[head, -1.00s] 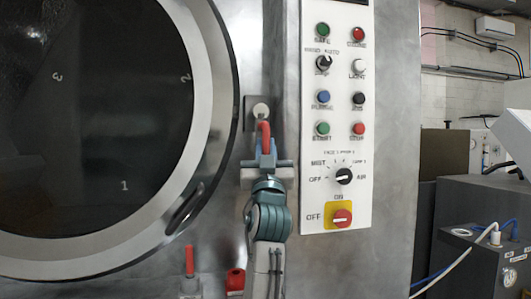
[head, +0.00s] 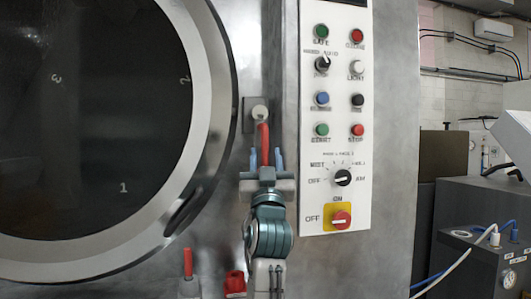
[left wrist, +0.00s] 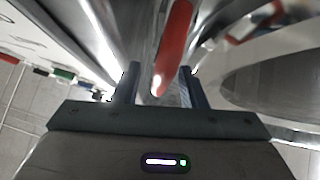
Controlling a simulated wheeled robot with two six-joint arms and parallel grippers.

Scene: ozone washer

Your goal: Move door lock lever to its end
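The door lock lever (head: 263,135) has a red handle. It hangs almost straight down from a round pale pivot (head: 260,112) on a dark plate beside the round door's rim. My left gripper (head: 265,158) is just below it, open, with a blue finger on each side of the handle's lower end. In the left wrist view the red lever (left wrist: 174,45) reaches down between the two spread fingers (left wrist: 160,85), with a visible gap on both sides. My right gripper is not in view.
The large round door (head: 215,120) is on the left, with a dark handle (head: 184,210) at its lower right rim. A control panel (head: 335,90) with buttons and knobs is close on the right. Two red-topped fittings (head: 187,263) (head: 235,282) stand below left.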

